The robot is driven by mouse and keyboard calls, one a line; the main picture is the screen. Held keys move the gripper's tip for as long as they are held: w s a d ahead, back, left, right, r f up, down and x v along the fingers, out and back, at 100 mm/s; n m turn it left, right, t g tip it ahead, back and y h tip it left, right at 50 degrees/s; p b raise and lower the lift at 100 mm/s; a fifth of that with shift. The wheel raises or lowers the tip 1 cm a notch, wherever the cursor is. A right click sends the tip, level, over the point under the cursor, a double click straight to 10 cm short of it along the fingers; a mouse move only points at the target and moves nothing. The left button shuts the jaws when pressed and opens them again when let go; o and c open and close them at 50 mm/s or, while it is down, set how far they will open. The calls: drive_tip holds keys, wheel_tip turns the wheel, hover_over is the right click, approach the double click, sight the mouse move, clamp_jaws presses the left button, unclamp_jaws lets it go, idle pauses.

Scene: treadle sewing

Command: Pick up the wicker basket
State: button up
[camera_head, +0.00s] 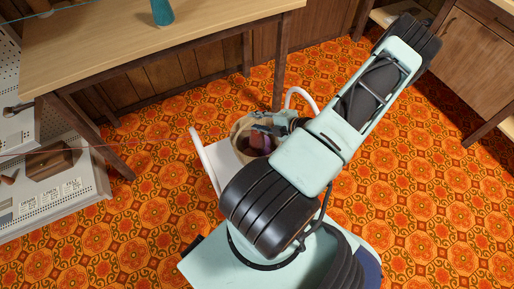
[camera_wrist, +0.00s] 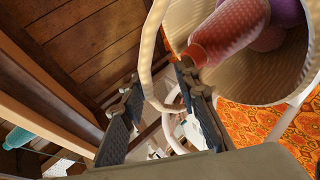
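The wicker basket (camera_head: 239,130) stands on a white seat between two curved white arms in the head view, partly hidden by my arm. In the wrist view its pale woven wall (camera_wrist: 265,85) fills the upper right, with pink and purple things inside. Its thin looped handle (camera_wrist: 148,60) comes down between the fingers of my gripper (camera_wrist: 158,82). The gripper is open, with a wide gap between its fingers. The right finger is close to the basket rim; I cannot tell whether it touches. In the head view my gripper (camera_head: 268,128) is over the basket, mostly hidden.
The white seat (camera_head: 222,165) has a curved arm (camera_head: 301,96) on its far side. A wooden table (camera_head: 140,50) stands behind, with a teal object (camera_head: 162,12) on it. A white shelf unit (camera_head: 60,195) is at left. Patterned orange floor is clear at right.

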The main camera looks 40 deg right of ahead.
clamp_jaws()
drive_tip(key=shift+r, duration=0.25)
idle(0.4)
